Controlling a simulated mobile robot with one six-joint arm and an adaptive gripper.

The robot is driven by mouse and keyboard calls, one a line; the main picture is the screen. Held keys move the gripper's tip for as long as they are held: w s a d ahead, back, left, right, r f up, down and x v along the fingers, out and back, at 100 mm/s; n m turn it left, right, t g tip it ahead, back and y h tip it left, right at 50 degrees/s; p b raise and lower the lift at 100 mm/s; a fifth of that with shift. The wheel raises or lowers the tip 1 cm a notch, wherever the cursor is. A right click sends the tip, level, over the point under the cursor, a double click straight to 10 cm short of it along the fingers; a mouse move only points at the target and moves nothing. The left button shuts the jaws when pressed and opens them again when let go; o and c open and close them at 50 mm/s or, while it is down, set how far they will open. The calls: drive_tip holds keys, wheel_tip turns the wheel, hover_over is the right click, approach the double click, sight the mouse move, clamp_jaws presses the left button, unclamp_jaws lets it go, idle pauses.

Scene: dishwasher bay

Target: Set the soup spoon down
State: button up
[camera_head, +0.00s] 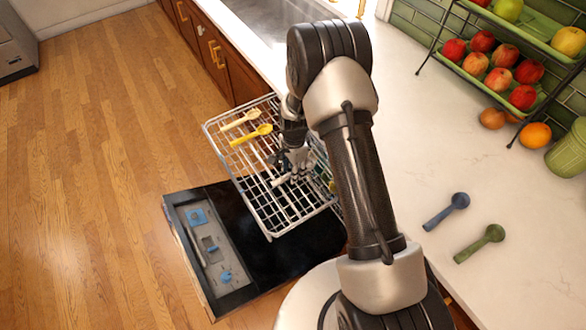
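My gripper (292,165) points down into the wire dish rack (268,235), partly hidden by my own arm. A small pale piece (281,181) shows at its fingertips; I cannot tell whether it is a spoon handle or part of the gripper. Whether the fingers are closed on anything is too small to see. A yellow spoon (251,135) and a paler yellow utensil (240,119) lie in the rack, left of my gripper. A blue spoon (447,211) and a green spoon (481,243) lie on the counter at right. Which one is the soup spoon is not clear.
The rack is above the open dishwasher door (262,252). The white counter (430,120) has free room around the spoons. A tiered fruit stand (500,70) and a green pot (570,152) stand at the right. A sink (270,25) is at the back.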

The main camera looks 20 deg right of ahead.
drive_tip(key=shift+r, duration=0.1)
wheel_tip(320, 180, up, 23)
drive_tip(key=s+n+t+p, duration=0.1)
drive_tip(key=s+n+p, duration=0.1)
drive_tip(key=n+p, duration=0.1)
drive_tip(key=s+r+n+t, duration=0.1)
drive_tip(key=s+r+n, duration=0.3)
drive_tip(key=s+r, duration=0.55)
drive_tip(key=s+r+n+t, duration=0.1)
drive_tip(key=s+r+n, duration=0.2)
drive_tip(key=s, duration=0.5)
drive_tip(key=s+r+n+t, duration=0.1)
drive_tip(key=s+r+n, duration=0.3)
drive_tip(key=s+r, duration=0.2)
drive_tip(key=shift+s+r+t, duration=0.15)
drive_tip(key=shift+s+t, duration=0.15)
drive_tip(key=shift+s, duration=0.85)
